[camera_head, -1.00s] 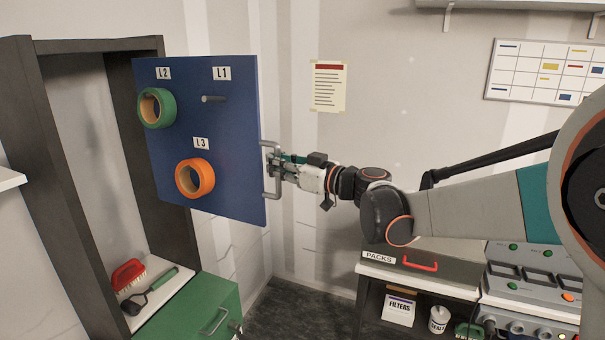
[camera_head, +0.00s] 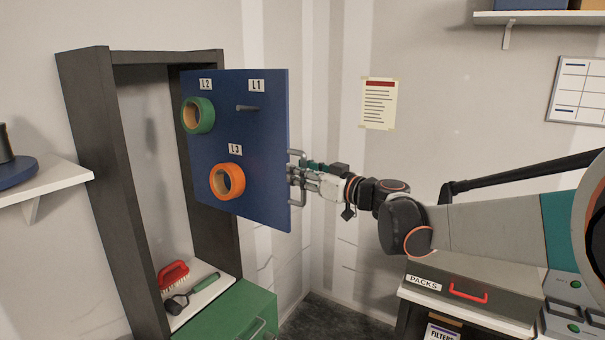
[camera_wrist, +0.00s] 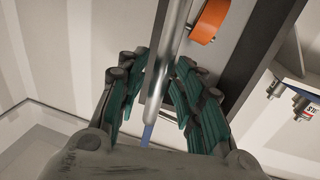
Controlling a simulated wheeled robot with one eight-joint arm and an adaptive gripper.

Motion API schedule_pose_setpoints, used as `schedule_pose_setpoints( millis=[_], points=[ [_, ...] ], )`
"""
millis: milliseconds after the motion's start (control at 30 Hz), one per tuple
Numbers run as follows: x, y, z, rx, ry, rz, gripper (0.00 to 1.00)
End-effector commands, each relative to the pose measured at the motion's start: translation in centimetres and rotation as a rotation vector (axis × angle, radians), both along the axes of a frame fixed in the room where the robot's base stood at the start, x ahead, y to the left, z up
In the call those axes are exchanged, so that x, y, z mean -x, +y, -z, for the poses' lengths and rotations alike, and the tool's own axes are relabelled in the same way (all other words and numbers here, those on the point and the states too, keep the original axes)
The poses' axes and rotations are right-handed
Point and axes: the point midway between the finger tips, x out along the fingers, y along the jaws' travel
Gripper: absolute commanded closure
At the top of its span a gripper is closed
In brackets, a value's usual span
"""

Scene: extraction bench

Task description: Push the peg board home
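The blue peg board (camera_head: 262,160) stands upright, out in front of the dark open cabinet (camera_head: 215,60), partly overlapping its right post. It carries labels L1, L2 and L3. A green ring of tape (camera_head: 205,108) hangs under L2, an orange ring of tape (camera_head: 237,180) under L3, and the L1 peg (camera_head: 247,108) is bare. A metal handle (camera_head: 300,202) is on the board's right edge. My gripper (camera_head: 297,176) is at this handle. In the wrist view the handle bar (camera_wrist: 165,75) runs between my fingers, with gaps beside it; the fingers look open around it, not clamped.
A red brush (camera_head: 173,273) and a dark green-handled tool (camera_head: 195,292) lie on the cabinet's low shelf. A green box (camera_head: 225,312) stands in front. A white shelf (camera_head: 55,188) juts out at left. The PACKS case (camera_head: 470,292) sits on a bench at right.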

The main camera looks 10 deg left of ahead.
Motion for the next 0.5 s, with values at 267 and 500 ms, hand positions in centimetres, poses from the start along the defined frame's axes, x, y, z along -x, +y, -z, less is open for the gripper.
schedule_pose_setpoints(
  millis=[267, 500],
  points=[
    [0.0, -0.2, 0.0, 0.000, 0.000, 0.001, 0.67],
    [1.5, -2.7, 0.0, 0.000, 0.000, 0.003, 0.67]
  ],
)
